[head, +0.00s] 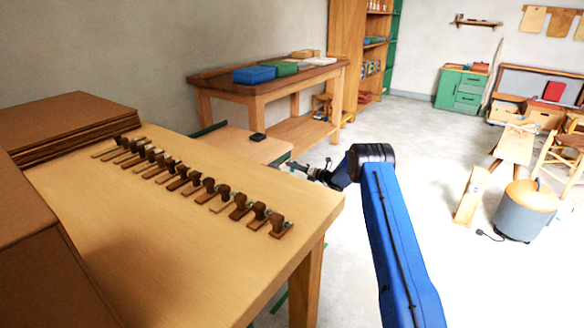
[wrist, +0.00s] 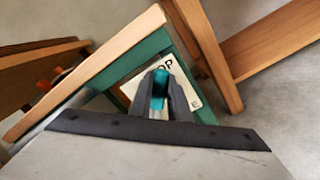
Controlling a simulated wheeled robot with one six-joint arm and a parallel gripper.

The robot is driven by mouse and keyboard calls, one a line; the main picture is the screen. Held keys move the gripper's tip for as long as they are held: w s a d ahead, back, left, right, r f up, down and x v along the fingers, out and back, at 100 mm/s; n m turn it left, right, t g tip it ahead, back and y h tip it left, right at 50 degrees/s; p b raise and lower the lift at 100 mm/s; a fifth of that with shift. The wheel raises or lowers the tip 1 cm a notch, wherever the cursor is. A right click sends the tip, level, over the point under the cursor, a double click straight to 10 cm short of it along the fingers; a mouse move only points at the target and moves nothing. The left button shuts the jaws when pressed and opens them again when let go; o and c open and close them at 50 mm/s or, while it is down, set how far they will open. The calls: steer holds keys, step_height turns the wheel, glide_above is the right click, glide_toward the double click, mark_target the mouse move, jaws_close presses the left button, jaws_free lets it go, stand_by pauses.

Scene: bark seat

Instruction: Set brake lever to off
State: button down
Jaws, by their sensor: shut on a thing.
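My gripper (wrist: 160,88) is shut on a narrow teal piece in the wrist view, which looks like the brake lever (wrist: 159,92). Its lower part is hidden between the dark fingers. Behind it is a white label (wrist: 134,84) with the letters "OP" and "E" showing; the fingers cover the rest. The label sits beside a green frame (wrist: 152,46) under a wooden edge. In the head view my gripper (head: 291,164) is small, at the right end of a low wooden bench (head: 230,146); the lever cannot be made out there.
A near table (head: 130,235) holds several small brown wooden pieces (head: 184,180) in a row and stacked brown sheets (head: 60,125). A workbench (head: 270,86) with blue and green boxes stands at the wall. A grey drum (head: 522,212) stands right. Floor between is mostly clear.

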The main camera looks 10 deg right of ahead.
steer(key=shift+w+d+f+m, duration=0.3)
steer(key=shift+f+m, duration=0.45)
steer(key=shift+m, duration=0.5)
steer(key=shift+w+d+f+m, duration=0.3)
steer(key=shift+f+m, duration=0.4)
steer(key=shift+m, duration=0.6)
steer(key=shift+w+d+f+m, duration=0.3)
steer(key=shift+f+m, duration=0.45)
steer(key=shift+m, duration=0.5)
steer(key=c, duration=1.7)
jaws_free()
steer(key=shift+f, duration=0.1)
steer(key=shift+o, duration=0.2)
steer(key=shift+s+d, duration=0.1)
steer(key=v, duration=1.7)
steer(key=shift+s+d, duration=0.1)
